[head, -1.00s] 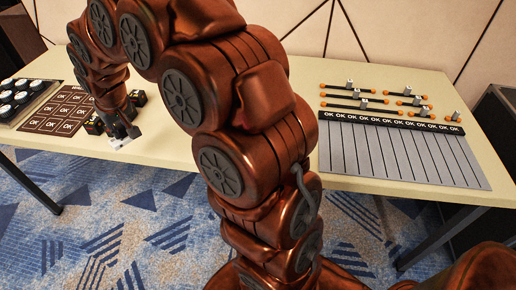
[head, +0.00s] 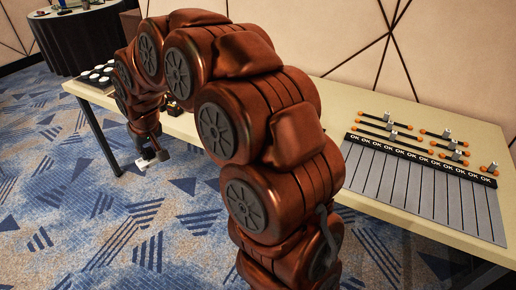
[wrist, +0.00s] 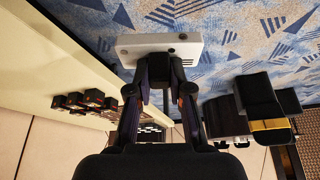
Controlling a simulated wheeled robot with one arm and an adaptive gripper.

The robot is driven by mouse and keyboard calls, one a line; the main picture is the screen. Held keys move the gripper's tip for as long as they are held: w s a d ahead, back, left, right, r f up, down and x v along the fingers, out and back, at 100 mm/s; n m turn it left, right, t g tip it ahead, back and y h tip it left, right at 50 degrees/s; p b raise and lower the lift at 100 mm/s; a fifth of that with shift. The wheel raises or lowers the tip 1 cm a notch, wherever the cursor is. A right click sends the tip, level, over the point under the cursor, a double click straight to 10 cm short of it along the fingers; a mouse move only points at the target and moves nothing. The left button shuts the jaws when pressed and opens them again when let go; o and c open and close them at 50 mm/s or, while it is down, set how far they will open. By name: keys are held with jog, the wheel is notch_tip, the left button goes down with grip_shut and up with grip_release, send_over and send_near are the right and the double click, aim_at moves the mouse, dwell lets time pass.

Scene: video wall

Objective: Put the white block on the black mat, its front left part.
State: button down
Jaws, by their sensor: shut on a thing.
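My gripper (head: 150,158) is shut on the white block and holds it out in front of the table edge, above the carpet. In the wrist view my gripper (wrist: 160,85) has its fingers closed on the near side of the white block (wrist: 148,45), a flat white box with small dark dots. I cannot make out a black mat for certain in either current view.
A long cream table (head: 345,100) carries a grey striped board (head: 410,190) with OK labels, sliders, and a tray of white-topped pieces (head: 98,74). A black-draped table (head: 85,40) with small items stands at the back left. Carpet between is clear.

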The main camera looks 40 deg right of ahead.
jog(key=s+d+f+n+y+p, duration=0.1)
jog(key=s+d+n+p, duration=0.15)
jog(key=s+d, duration=0.75)
jog(key=s+d+f+n+p, duration=0.1)
jog(key=s+d+p, duration=0.3)
jog(key=s+d, duration=0.6)
jog(key=w+d+p, duration=0.1)
jog(key=w+d, duration=0.2)
jog(key=d, duration=0.2)
jog(key=w+d+f+p, duration=0.1)
jog(key=w+d, duration=0.3)
jog(key=d, duration=0.1)
jog(key=w+d+f, duration=0.1)
jog(key=w+d, duration=0.2)
jog(key=d, duration=0.2)
jog(key=shift+w+d+p, duration=0.15)
jog(key=shift+d+p, duration=0.25)
jog(key=shift+d+f+p, duration=0.1)
jog(key=shift+f+p, duration=0.5)
jog(key=shift+f, duration=1.15)
jog(key=shift+f, duration=0.15)
jog(key=c, duration=1.1)
grip_release()
jog(key=shift+o, duration=0.2)
